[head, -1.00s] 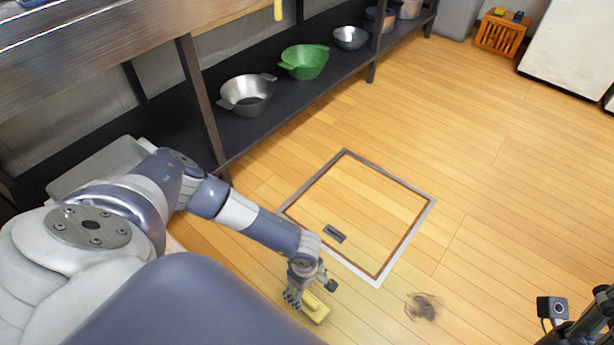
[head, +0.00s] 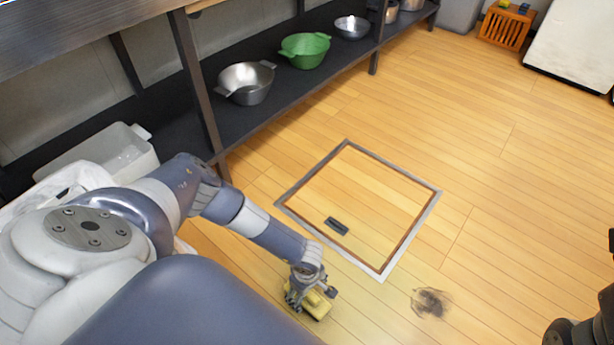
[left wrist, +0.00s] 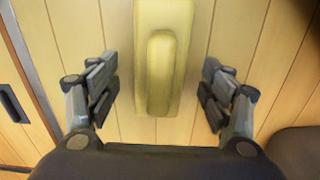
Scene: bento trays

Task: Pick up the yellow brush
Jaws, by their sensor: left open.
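The yellow brush (head: 318,304) lies on the wooden floor, partly hidden by my left gripper in the head view. In the left wrist view the yellow brush (left wrist: 160,70) shows as a long block with a raised handle, running up the picture between the fingers. My left gripper (head: 312,298) is low over the brush. In the left wrist view the left gripper (left wrist: 160,95) is open, with one finger on each side of the brush and a gap on both sides. My right gripper is not in view; only part of the right arm shows at the lower right edge.
A framed floor hatch (head: 397,252) with a dark handle (head: 337,226) lies beyond the brush. A dark smudge (head: 430,302) is on the floor to its right. A low shelf (head: 290,103) holds a metal pot (head: 246,84) and a green colander (head: 305,50).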

